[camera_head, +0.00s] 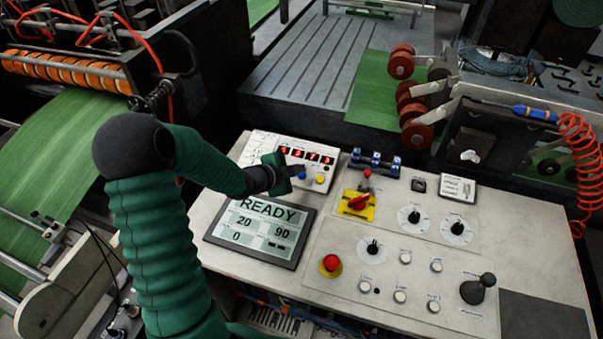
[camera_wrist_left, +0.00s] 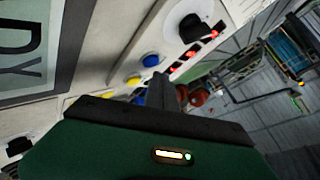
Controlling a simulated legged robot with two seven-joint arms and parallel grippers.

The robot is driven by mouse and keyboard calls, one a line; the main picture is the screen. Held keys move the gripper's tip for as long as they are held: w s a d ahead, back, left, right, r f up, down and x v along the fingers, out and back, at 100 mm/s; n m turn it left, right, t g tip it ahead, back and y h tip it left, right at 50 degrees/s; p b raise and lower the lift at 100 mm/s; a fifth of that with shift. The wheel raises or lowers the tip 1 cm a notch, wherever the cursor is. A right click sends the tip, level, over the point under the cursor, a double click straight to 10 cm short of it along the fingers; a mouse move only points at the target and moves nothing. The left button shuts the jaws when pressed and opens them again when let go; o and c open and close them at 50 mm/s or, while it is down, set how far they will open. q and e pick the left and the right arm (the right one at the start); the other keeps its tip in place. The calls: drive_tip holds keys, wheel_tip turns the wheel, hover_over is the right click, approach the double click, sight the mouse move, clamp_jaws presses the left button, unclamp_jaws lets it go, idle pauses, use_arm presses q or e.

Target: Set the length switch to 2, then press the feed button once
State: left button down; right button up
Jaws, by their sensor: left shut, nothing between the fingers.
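My left gripper (camera_head: 298,170) is shut and empty, with its tip in front of the white box with red digits (camera_head: 318,156), close to its blue button (camera_head: 302,176) and yellow button (camera_head: 320,180). I cannot tell whether it touches. In the left wrist view the shut fingers (camera_wrist_left: 164,88) point toward a blue button (camera_wrist_left: 151,60) and the red digits; a black knob (camera_wrist_left: 192,27) on a pale disc lies beyond. On the desk are dial knobs (camera_head: 414,217), (camera_head: 457,228) and (camera_head: 372,247). Labels are too small to identify the length switch or feed button. My right gripper is out of view.
A screen (camera_head: 262,228) reads READY, 20, 90 and 0. Red rollers (camera_head: 415,130) stand behind.

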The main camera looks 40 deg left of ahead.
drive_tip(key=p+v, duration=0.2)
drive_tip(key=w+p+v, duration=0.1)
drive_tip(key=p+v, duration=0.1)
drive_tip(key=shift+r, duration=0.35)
